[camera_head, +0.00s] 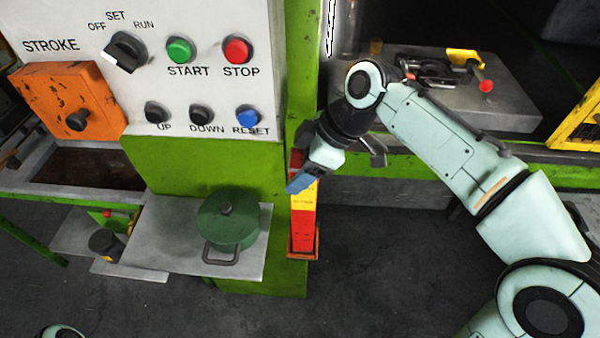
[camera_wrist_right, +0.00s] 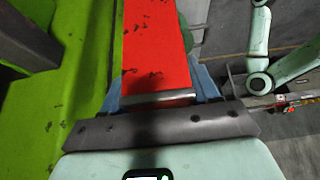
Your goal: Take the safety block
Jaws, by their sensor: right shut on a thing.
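The safety block (camera_head: 303,218) is a tall red and yellow bar standing upright beside the green press column. Its lower end sits in an orange holder (camera_head: 304,252). My right gripper (camera_head: 302,180) is shut on the upper part of the block, with a blue finger across it. In the right wrist view the red face of the block (camera_wrist_right: 155,45) lies between the blue fingers of the gripper (camera_wrist_right: 160,88). The gripper hides part of the block's top. My left gripper is not in view.
A white control panel (camera_head: 210,95) with knobs and buttons is left of the block. A green lidded pot (camera_head: 228,218) stands on a grey shelf (camera_head: 165,240) close by. A grey table (camera_head: 515,105) with a clamp-like tool is behind my right arm. Dark floor (camera_head: 390,270) lies clear right of the block.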

